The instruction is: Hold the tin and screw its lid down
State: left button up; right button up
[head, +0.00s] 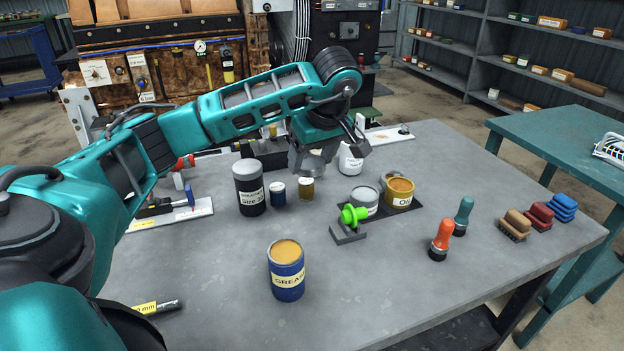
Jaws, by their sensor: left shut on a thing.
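A blue tin labelled GREASE (287,278) stands upright near the front middle of the table, with orange-brown content showing at its uncovered top. My left gripper (318,160) is at the back middle of the table, pointing down, well behind the grease tin and apart from it. It is shut on a small greyish thing, mostly hidden by the fingers; I cannot tell for sure whether it is a lid. A yellow tin (399,198) with a brown top and a grey tin (364,199) stand on a dark mat to the right. My right gripper is not in view.
A white bottle (351,163) is beside the gripper. A green-knobbed fixture (350,222), handled stamps and brushes stand to the right. The front right is clear.

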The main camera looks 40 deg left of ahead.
aim_at(313, 164)
pick_arm(q)
jog(key=shift+r, duration=2.05)
jog(key=s+d+f+m+t+h, duration=0.1)
jog(key=s+d+f+m, duration=0.1)
jog(key=d, duration=0.5)
jog(key=s+d+f+m+t+h, duration=0.1)
jog(key=d+f+m+h, duration=0.1)
jog(key=d+f+m, duration=0.2)
jog(key=s+d+f+m+t+h, duration=0.1)
jog(key=s+d+f+m, duration=0.1)
jog(key=d+m, duration=0.6)
jog(key=shift+s+d+f, duration=0.35)
jog(key=shift+d+f, duration=0.2)
jog(key=shift+d, duration=0.4)
jog(key=shift+d, duration=0.15)
